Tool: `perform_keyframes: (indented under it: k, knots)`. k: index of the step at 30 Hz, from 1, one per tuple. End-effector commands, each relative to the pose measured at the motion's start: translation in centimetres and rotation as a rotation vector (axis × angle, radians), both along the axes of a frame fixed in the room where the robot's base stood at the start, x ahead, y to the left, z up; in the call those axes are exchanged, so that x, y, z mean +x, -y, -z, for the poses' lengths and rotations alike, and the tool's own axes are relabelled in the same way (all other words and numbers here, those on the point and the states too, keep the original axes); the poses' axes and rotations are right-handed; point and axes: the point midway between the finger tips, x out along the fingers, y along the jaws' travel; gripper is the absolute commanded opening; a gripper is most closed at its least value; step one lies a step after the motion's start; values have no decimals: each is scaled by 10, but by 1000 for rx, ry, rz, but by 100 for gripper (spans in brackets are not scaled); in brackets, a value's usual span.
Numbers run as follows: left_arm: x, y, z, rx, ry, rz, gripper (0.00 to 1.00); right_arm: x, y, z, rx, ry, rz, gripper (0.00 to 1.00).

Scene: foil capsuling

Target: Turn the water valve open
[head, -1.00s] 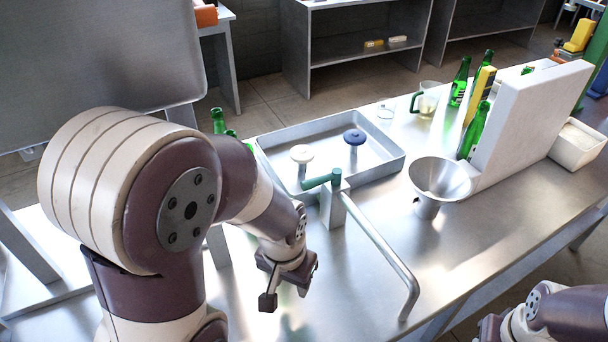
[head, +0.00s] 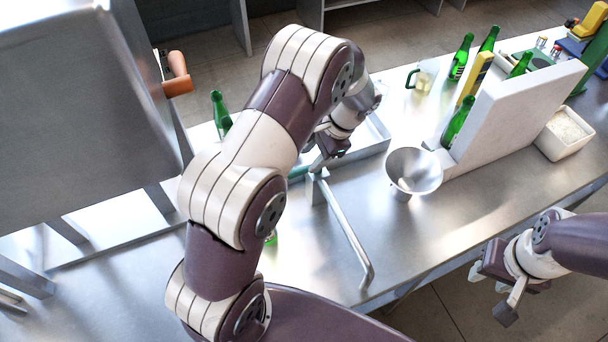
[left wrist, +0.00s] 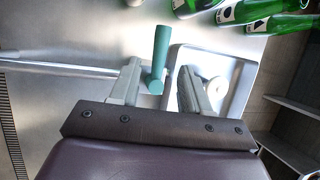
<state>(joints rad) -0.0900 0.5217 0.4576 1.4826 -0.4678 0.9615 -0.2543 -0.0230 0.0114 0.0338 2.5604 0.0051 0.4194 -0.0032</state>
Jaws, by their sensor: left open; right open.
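The water valve's green lever (head: 298,172) sits on top of the grey tap post (head: 316,188) and is partly hidden by my left arm in the head view. In the left wrist view the lever (left wrist: 160,58) lies between the two fingers of my left gripper (left wrist: 159,68), nearer the left finger. The left gripper (head: 322,152) is open; whether a finger touches the lever I cannot tell. The long spout (head: 347,230) runs from the post toward the table's front edge. My right gripper (head: 498,285) is open and empty, off the table's front edge.
The shallow sink tray (head: 375,150) is mostly behind my left arm. A metal funnel (head: 414,172) stands right of the tap. A white upright block (head: 515,115), green bottles (head: 459,120) and a white bin (head: 565,135) are further right. The front right tabletop is clear.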

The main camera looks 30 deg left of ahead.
Motion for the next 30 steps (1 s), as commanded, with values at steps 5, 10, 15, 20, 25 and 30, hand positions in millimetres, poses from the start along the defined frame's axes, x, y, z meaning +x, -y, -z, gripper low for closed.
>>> perform_keyframes:
  k: [5, 10, 15, 20, 25, 30]
  knots:
    - [-7, -14, 27, 0, -1, -1, 47, 0, 0, -4, 0, 2, 0, 43]
    - [-9, -19, 42, -1, 2, -1, 47, 0, 0, -7, 0, 2, 0, 43]
    - [-9, -20, 45, -2, 3, -1, 47, 0, 0, -7, 0, 2, 0, 43]
    - [-9, -20, 45, -2, 3, -1, 30, 0, 0, -7, 0, 1, 0, 43]
    - [-9, -20, 45, -2, 2, -2, 0, 0, 0, -7, 0, 1, 0, 43]
    - [-9, -21, 45, -1, 2, 2, 0, 0, 0, -6, 0, 2, 0, 43]
